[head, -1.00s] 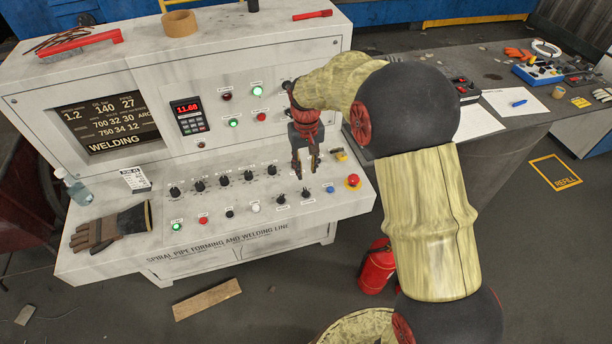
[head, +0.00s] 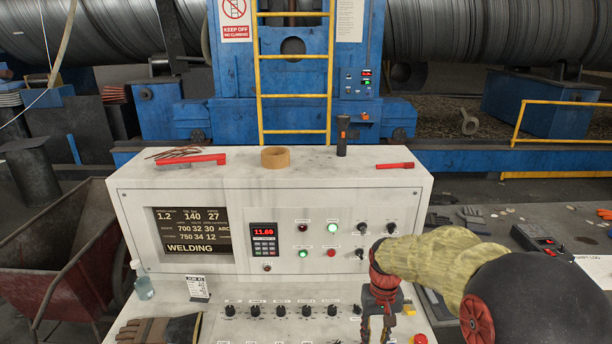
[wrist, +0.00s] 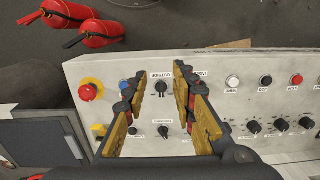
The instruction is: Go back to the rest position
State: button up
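My gripper (head: 376,328) hangs over the right part of the console's sloped control panel, at the lower right of the head view. In the wrist view my gripper (wrist: 161,92) has its two fingers spread apart with nothing between them. The panel with black knobs shows below and between the fingers. One knob (wrist: 161,86) lies in the gap, and I cannot tell the height above it. My arm bends in from the right of the head view.
The console (head: 330,182) carries a tape roll (head: 275,158), a red-handled brush (head: 190,159) and a flashlight (head: 342,136) on top. A red emergency button (wrist: 88,92) sits near the fingers. Fire extinguishers (wrist: 100,33) stand on the floor. A glove (head: 160,329) lies at the panel's left.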

jog(key=s+r+t, duration=0.3)
jog(key=s+r, duration=0.6)
jog(key=s, duration=0.3)
jog(key=s+r+t+b, duration=0.1)
jog(key=s+r+t, duration=0.2)
jog(key=s+r, duration=0.6)
jog(key=s, duration=0.2)
jog(key=shift+s+r, duration=0.15)
jog(key=shift+s, duration=0.2)
dwell(0.3)
